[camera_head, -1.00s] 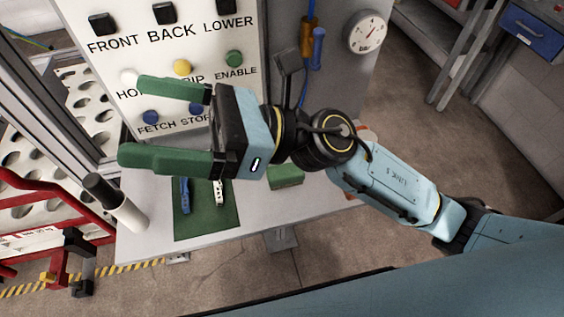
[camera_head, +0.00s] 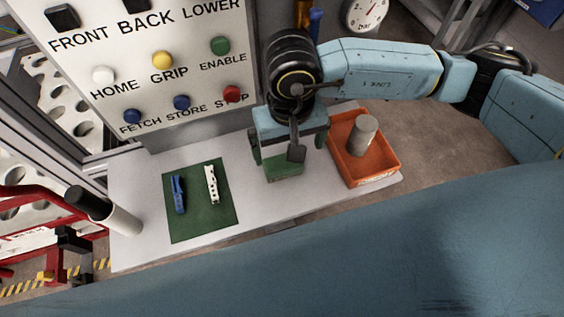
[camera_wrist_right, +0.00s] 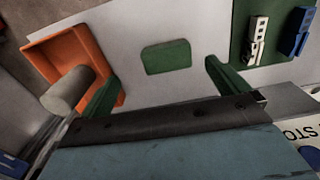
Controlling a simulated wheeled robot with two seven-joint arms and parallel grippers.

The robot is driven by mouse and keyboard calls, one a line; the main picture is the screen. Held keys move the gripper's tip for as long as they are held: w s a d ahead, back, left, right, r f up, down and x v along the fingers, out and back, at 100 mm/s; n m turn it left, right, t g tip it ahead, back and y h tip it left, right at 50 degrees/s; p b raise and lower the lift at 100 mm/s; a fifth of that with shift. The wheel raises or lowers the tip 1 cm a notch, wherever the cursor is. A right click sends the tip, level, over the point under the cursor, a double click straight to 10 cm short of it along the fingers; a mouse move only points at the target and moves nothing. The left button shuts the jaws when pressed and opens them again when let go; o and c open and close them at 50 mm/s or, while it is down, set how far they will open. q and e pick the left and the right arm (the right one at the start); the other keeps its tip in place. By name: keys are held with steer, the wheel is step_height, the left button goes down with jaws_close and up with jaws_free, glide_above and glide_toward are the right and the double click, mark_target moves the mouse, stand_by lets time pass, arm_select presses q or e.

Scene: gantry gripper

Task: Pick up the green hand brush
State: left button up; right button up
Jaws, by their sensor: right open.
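The green hand brush (camera_head: 284,168) shows as a green block lying on the light worktop, between the green mat and the orange tray. In the right wrist view, the brush (camera_wrist_right: 166,57) is a plain green block lying between the lines of the two fingers. My right gripper (camera_head: 289,150) is open and points down over the brush, with green fingers to either side of it. The fingers (camera_wrist_right: 162,75) hold nothing, and the wrist view shows bare worktop around the brush. The gripper partly hides the brush in the head view. My left gripper is not in view.
An orange tray (camera_head: 384,169) with a grey cylinder (camera_head: 362,135) stands right of the brush. A green mat (camera_head: 199,221) with a blue tool (camera_head: 178,194) and a white tool (camera_head: 211,184) lies left. A button panel (camera_head: 132,88) rises behind; a white, black-topped cylinder (camera_head: 122,220) stands far left.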

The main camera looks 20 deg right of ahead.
mark_target(284, 166)
step_height(284, 166, down, 4)
steer(key=shift+r, duration=0.1)
steer(key=f, duration=0.5)
steer(key=shift+w+a+f, duration=0.1)
steer(key=shift+a+f, duration=0.25)
steer(key=shift+a, duration=0.05)
steer(key=c, duration=1)
steer(key=shift+c, duration=0.2)
steer(key=shift+r, duration=0.1)
step_height(284, 166, up, 10)
